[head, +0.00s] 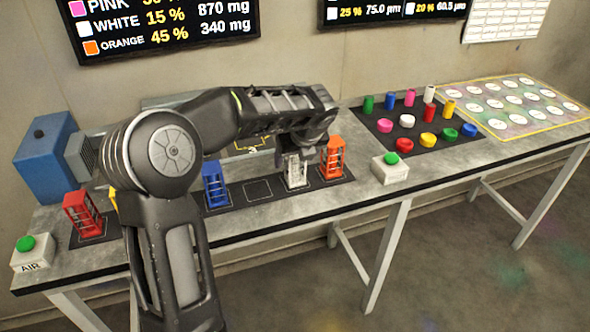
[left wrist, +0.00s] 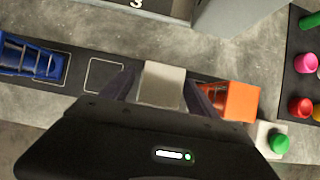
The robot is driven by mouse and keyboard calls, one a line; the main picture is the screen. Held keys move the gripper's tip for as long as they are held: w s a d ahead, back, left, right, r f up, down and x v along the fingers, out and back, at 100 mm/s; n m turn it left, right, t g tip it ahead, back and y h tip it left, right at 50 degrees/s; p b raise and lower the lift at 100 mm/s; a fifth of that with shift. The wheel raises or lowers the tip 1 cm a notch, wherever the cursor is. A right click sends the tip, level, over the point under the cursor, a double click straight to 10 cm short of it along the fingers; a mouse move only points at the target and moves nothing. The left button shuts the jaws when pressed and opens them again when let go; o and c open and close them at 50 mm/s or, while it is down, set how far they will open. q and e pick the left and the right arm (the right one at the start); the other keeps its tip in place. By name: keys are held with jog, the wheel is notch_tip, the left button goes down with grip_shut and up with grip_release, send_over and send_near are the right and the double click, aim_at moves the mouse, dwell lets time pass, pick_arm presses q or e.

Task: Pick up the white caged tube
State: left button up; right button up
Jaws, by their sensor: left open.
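The white caged tube (head: 295,172) stands upright on the dark strip on the bench, between an empty marked square and the orange caged tube (head: 332,158). In the left wrist view its pale top (left wrist: 162,85) shows between my two fingers. My left gripper (head: 298,150) is open and sits right above and around the top of the white caged tube. The left wrist view shows the left gripper's fingers (left wrist: 162,92) on either side of that top; I cannot tell whether they touch it. The lower part of the tube is hidden in the wrist view. My right gripper is not in view.
A blue caged tube (head: 215,184) and a red one (head: 83,213) stand on the same strip to the left. My arm partly hides a yellow one (head: 113,199). The orange tube is close beside my right finger. A green-button box (head: 390,168) stands further right.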

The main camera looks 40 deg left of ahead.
pick_arm(q)
jog(key=shift+x, duration=1.6)
jog(key=shift+r, duration=0.1)
grip_shut()
